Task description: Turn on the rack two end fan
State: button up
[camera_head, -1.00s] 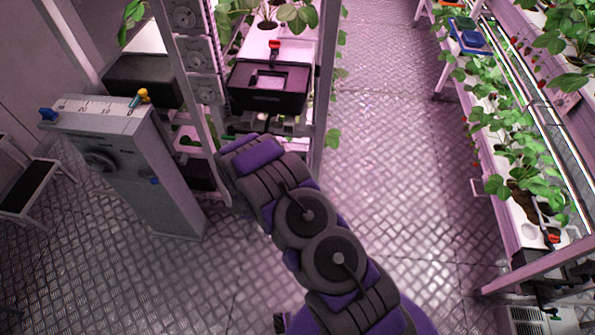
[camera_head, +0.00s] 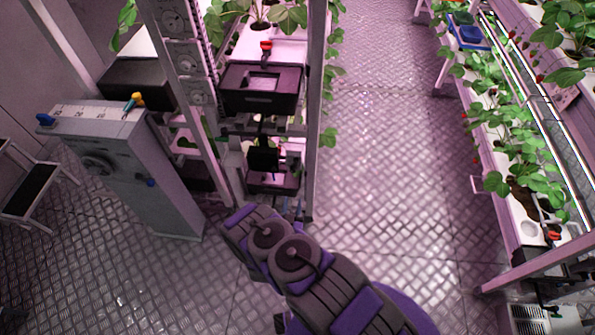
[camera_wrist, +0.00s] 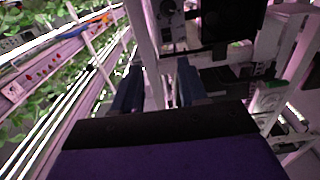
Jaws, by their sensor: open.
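Grey square fans are stacked on the upright at the end of the left rack in the head view: an upper one (camera_head: 172,18), a middle one (camera_head: 184,57) and a lower one (camera_head: 191,92). Their switches are too small to make out, and I cannot tell which rack is rack two. In the head view my arm ends low in front of the rack, and the fingers are not clear.
A grey cabinet (camera_head: 130,165) with a knob and coloured handles stands left of the rack. A black box (camera_head: 262,101) sits on the rack. A step stool (camera_head: 32,190) is far left. The aisle floor (camera_head: 385,160) is clear; a planted rack (camera_head: 497,200) lines the right.

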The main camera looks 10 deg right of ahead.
jog(key=b, duration=0.1)
send_near(296, 163)
jog(key=x, duration=0.2)
jog(key=b+x, duration=0.1)
jog(key=x, duration=0.1)
jog(key=f+x, duration=0.1)
jog(key=x, duration=0.1)
jog(key=shift+w+a+f+b, duration=0.1)
jog(key=shift+w+a+b, duration=0.2)
jog(key=shift+w, duration=0.1)
jog(key=shift+d, duration=0.55)
jog(key=shift+c, duration=1.3)
jog(key=c, duration=0.3)
jog(key=shift+a, duration=0.35)
grip_shut()
